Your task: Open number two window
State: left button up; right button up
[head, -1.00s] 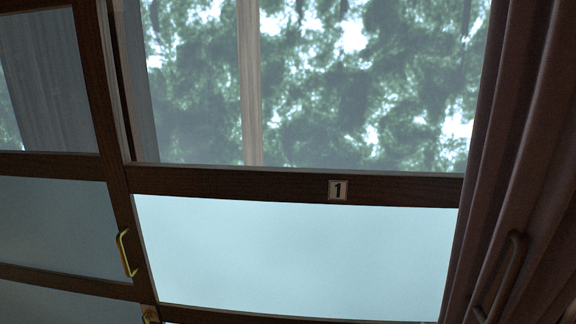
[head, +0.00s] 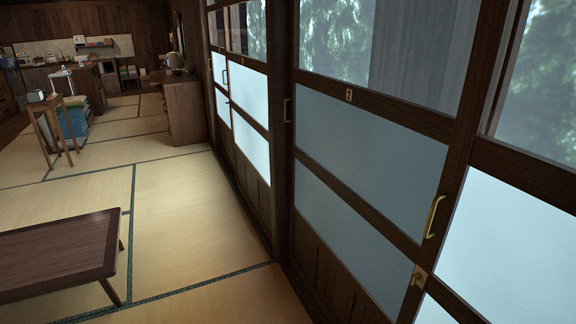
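The number two window (head: 368,160) is a sliding panel with a dark wooden frame, on the right side of the head view. A small plate with a 2 (head: 349,95) sits on its crossbar. It has clear glass above and frosted panes below. A brass handle (head: 434,216) is on its right stile, with a brass latch piece (head: 419,276) below it. Another brass handle (head: 287,110) is at its left edge. The panel overlaps the window at the far right. Neither gripper is in view.
A low dark wooden table (head: 60,252) stands at the lower left on the tatami. A strip of tatami (head: 190,200) between table and windows is clear. Farther off are a small stool (head: 48,125), a wooden cabinet (head: 185,108) by the windows and a kitchen area.

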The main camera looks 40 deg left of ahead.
aim_at(366, 166)
jog(key=u, duration=0.9)
jog(key=i+j+z, duration=0.1)
jog(key=i+j, duration=0.35)
jog(key=i, duration=0.1)
